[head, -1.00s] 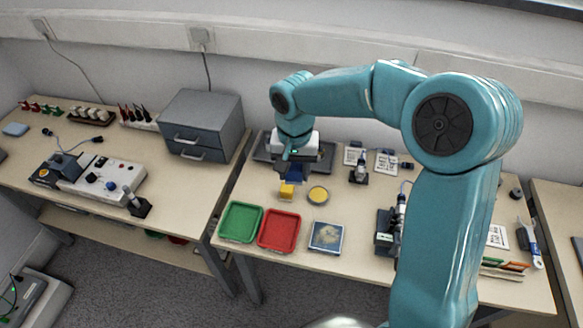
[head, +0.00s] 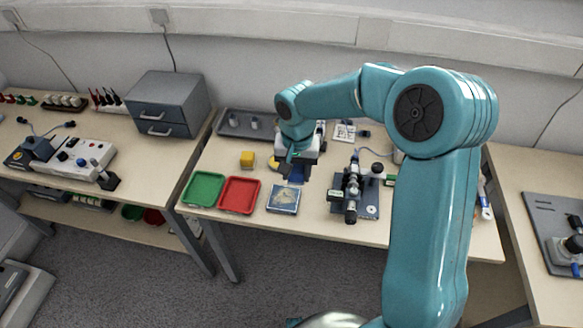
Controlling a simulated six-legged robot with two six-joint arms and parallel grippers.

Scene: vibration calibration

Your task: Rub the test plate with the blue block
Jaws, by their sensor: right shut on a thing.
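My right gripper (head: 297,173) reaches down from its teal arm over the middle table. It is shut on the blue block (head: 295,180), which shows only as a small dark blue patch below the fingers. The test plate (head: 283,201), a square with a pale, mottled blue-grey face and dark rim, lies flat on the table just in front of the block. The block is above or at the plate's back edge; I cannot tell whether they touch. My left gripper is not in view.
A green tray (head: 203,189) and a red tray (head: 239,195) lie left of the plate. A yellow block (head: 247,159) stands behind them; a yellow disc (head: 273,163) is partly hidden by my gripper. A microscope-like device (head: 352,189) stands to the right. A grey drawer unit (head: 168,104) is at the back left.

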